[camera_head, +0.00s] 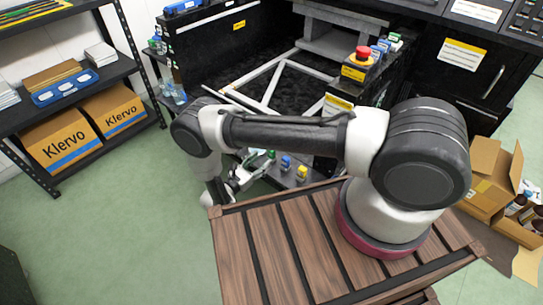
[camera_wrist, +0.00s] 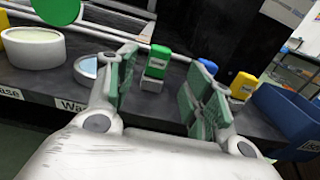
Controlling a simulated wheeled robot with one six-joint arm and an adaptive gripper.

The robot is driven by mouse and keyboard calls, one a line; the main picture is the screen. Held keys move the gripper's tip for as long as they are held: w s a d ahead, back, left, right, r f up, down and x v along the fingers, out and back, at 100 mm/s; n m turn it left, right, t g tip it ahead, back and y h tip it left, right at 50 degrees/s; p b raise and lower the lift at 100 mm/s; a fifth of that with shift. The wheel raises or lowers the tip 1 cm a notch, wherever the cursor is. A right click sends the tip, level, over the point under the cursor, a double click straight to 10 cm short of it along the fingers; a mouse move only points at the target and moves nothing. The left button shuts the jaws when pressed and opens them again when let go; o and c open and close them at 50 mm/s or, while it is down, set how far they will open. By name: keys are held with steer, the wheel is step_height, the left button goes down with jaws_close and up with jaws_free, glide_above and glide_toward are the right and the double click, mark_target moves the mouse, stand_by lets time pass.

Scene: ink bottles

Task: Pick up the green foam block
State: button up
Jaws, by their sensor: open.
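A green block-shaped piece (camera_wrist: 159,56) shows in the wrist view between my fingers, on a pale grey lower part on the dark shelf edge. I cannot tell whether it is foam. In the head view a small green piece (camera_head: 271,154) shows just beyond my gripper (camera_head: 250,172), partly hidden by it. In the wrist view my gripper (camera_wrist: 158,88) is open and empty. Its green-grey finger pads stand left and right of the green piece, which is farther off, beyond the fingertips.
Right of the green piece are a blue-topped item (camera_wrist: 208,66) and a yellow-topped item (camera_wrist: 243,86), then a blue bin (camera_wrist: 285,112). Left are a white round container (camera_wrist: 34,48) and a round green lid (camera_wrist: 28,11). A red button (camera_head: 363,53) stands at the machine's right.

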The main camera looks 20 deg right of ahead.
steer(key=shift+w+d+f, duration=0.15)
steer(key=shift+d, duration=0.25)
steer(key=x, duration=0.6)
steer(key=shift+w+d, duration=0.2)
steer(key=shift+w, duration=0.15)
steer(key=shift+c, duration=0.2)
steer(key=c, duration=0.9)
